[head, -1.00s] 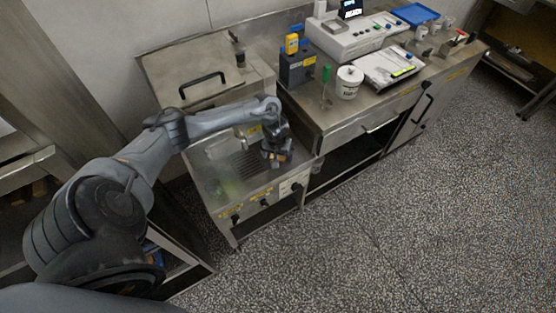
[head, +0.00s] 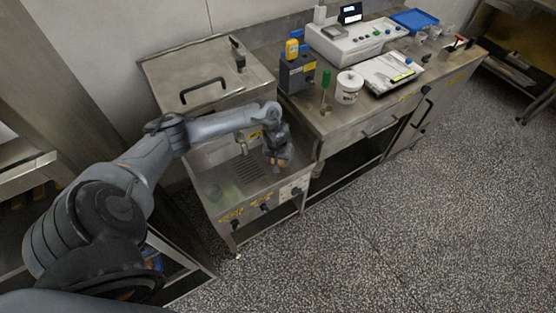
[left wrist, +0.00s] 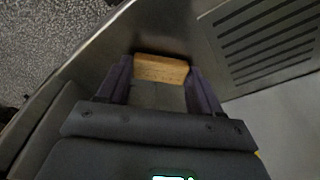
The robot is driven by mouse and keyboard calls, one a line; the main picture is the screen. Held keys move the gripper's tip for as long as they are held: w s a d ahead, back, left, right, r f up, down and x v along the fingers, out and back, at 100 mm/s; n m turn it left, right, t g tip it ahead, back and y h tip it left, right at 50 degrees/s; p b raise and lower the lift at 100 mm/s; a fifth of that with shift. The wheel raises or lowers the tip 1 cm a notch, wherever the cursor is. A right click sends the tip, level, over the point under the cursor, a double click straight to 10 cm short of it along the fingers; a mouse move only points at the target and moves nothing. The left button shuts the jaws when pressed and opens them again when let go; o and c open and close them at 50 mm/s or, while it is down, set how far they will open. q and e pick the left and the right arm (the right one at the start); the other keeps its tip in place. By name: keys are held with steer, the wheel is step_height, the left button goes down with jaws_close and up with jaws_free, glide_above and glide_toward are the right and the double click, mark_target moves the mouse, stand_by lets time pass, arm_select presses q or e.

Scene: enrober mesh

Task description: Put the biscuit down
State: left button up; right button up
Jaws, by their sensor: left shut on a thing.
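The biscuit (left wrist: 161,68) is a tan, rectangular piece. In the left wrist view it sits between the two fingertips of my left gripper (left wrist: 158,80), which is shut on it. In the head view my left gripper (head: 279,162) is over the right part of the steel enrober tray, near its front right corner, with the biscuit small and partly hidden at its tips. I cannot tell whether the biscuit touches the steel below. The slotted mesh (left wrist: 265,38) lies to the right of the biscuit in the left wrist view, and it also shows in the head view (head: 250,170).
A lidded steel tank (head: 205,75) stands behind the tray. To the right, a steel counter (head: 330,122) holds a white tub (head: 349,86), a green-handled tool (head: 326,80), a grey box (head: 297,72) and a white machine (head: 350,40). The tray's left part looks bare.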

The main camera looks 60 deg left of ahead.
mark_target(279, 162)
arm_select(q)
steer(key=shift+d+r, duration=0.15)
steer(key=shift+r, duration=0.25)
step_height(279, 162, up, 6)
steer(key=p, duration=0.3)
steer(key=shift+r, duration=0.1)
steer(key=d+p, duration=0.5)
steer(key=d, duration=1.4)
steer(key=w+d+r+m, duration=0.35)
steer(key=w+r, duration=0.45)
steer(key=r, duration=0.3)
steer(key=w+d+r+m, duration=0.2)
steer(key=w+d+r, duration=0.3)
steer(key=w+r, duration=0.4)
steer(key=s+d+f+m+h, duration=0.1)
steer(key=s+d+f+m, duration=0.15)
steer(key=s, duration=0.45)
steer(key=s+r+p, duration=0.4)
steer(key=r+p, duration=0.7)
steer(key=p, duration=0.2)
steer(key=s+r+m+p, duration=0.1)
steer(key=s+r+p, duration=0.3)
steer(key=r+p, duration=0.7)
steer(key=shift+s+d+r+t+p, duration=0.2)
steer(key=shift+s+t+p, duration=0.15)
steer(key=shift+p, duration=0.7)
